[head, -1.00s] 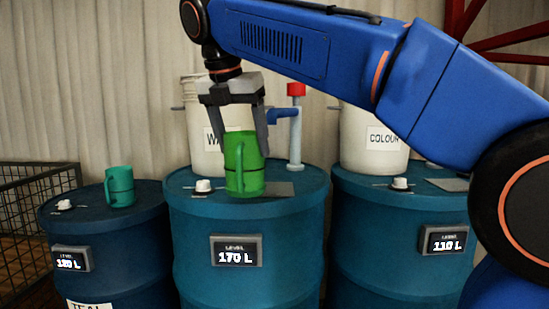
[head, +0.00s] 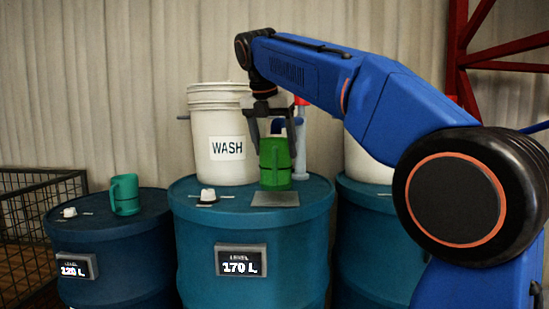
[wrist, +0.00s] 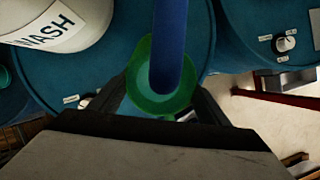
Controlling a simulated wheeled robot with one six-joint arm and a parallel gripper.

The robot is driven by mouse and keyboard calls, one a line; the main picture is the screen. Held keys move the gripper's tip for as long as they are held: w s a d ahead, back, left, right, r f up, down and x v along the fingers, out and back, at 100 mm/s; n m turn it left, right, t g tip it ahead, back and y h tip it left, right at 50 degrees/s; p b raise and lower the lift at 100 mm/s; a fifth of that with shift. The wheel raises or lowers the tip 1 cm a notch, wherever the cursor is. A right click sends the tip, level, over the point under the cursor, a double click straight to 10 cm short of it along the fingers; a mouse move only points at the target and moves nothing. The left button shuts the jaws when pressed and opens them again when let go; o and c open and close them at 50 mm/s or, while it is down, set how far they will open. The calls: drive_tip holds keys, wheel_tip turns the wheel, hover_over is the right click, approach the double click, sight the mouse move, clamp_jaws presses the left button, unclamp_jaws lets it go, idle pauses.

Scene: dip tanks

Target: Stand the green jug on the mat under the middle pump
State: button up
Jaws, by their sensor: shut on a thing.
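The green jug (head: 275,165) is upright between the fingers of my gripper (head: 275,148), which is shut on it. It is over the middle blue drum, at the far side of the grey mat (head: 275,199), most of which shows in front of it. I cannot tell whether its base touches anything. The middle pump (head: 301,150), with a red top and blue spout, stands just behind, partly hidden by my gripper and jug. In the wrist view, the blue spout (wrist: 168,45) crosses over the mouth of the green jug (wrist: 160,104).
A white WASH bucket (head: 222,125) stands close left of the jug. A white knob (head: 207,196) is on the drum top (head: 190,205). A teal jug (head: 124,194) stands on the left drum (head: 105,235). Another white bucket (head: 365,165) is at right, partly behind my arm.

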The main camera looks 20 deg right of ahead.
sight(275, 157)
drive_tip(key=shift+f, duration=1.45)
drive_tip(key=shift+f, duration=0.15)
drive_tip(key=o, duration=1.9)
drive_tip(key=v, duration=1.2)
drive_tip(key=shift+s, duration=0.15)
